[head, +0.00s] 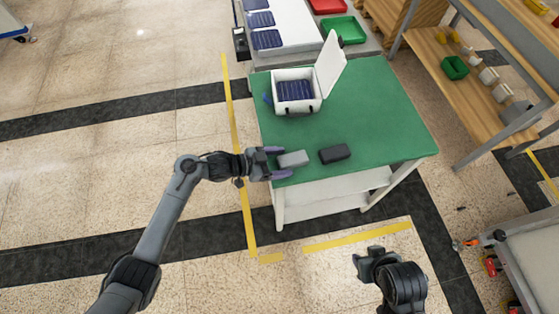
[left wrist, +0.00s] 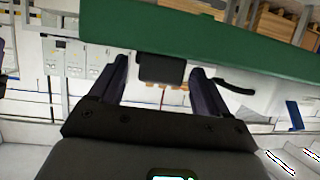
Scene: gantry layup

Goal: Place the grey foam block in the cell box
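The grey foam block (head: 293,159) lies on the green table top near its front left edge. The cell box (head: 298,108) is white, stands at the back left of the table with its lid open, and holds dark blue cells. My left gripper (head: 281,163) is open at the table's left edge, its fingers on either side of the grey block's left end. In the left wrist view a dark-looking block (left wrist: 161,68) shows between the spread fingers, with gaps at both sides. My right gripper (head: 366,263) is low in the head view, off the table; its opening is unclear.
A black block (head: 335,153) lies just right of the grey one. The green table (head: 385,110) is clear on its right side. The open lid (head: 330,65) stands up at the box's right. A shelf with bins (head: 454,68) is at the right.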

